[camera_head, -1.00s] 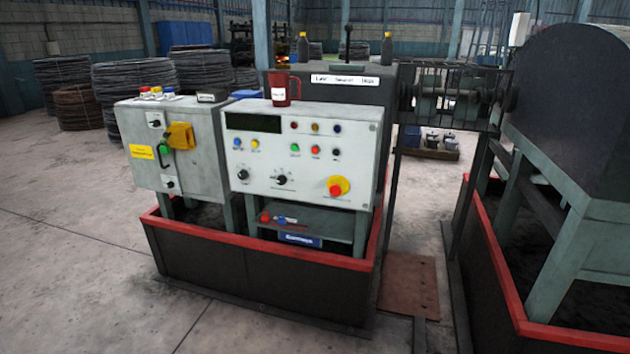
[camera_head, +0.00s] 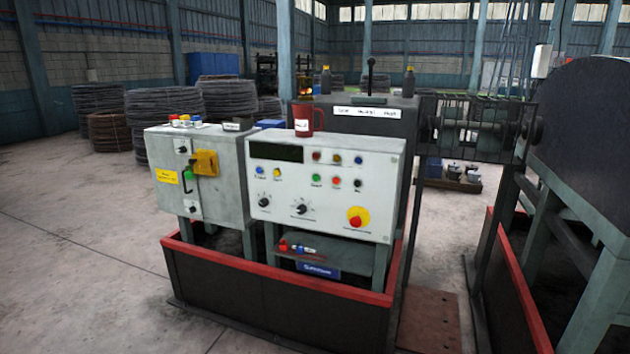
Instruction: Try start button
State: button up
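A white control panel (camera_head: 322,198) stands in the middle of the view, facing me. A green button (camera_head: 317,177) sits at the left of its lower button row, with a red button (camera_head: 337,181) and a black one (camera_head: 358,183) to its right. The labels are too small to read, so I cannot tell for sure which is start. A blue button (camera_head: 260,170) and a yellow one (camera_head: 277,172) are at the left. A red emergency-stop knob on a yellow base (camera_head: 358,217) is at lower right. My gripper is not in view.
A grey cabinet (camera_head: 160,202) with a yellow switch adjoins the panel on the left. A low black wall with a red rim (camera_head: 340,292) surrounds both. A red mug (camera_head: 305,120) stands on top. A dark drum machine (camera_head: 590,125) is at right. Floor (camera_head: 80,270) at left is clear.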

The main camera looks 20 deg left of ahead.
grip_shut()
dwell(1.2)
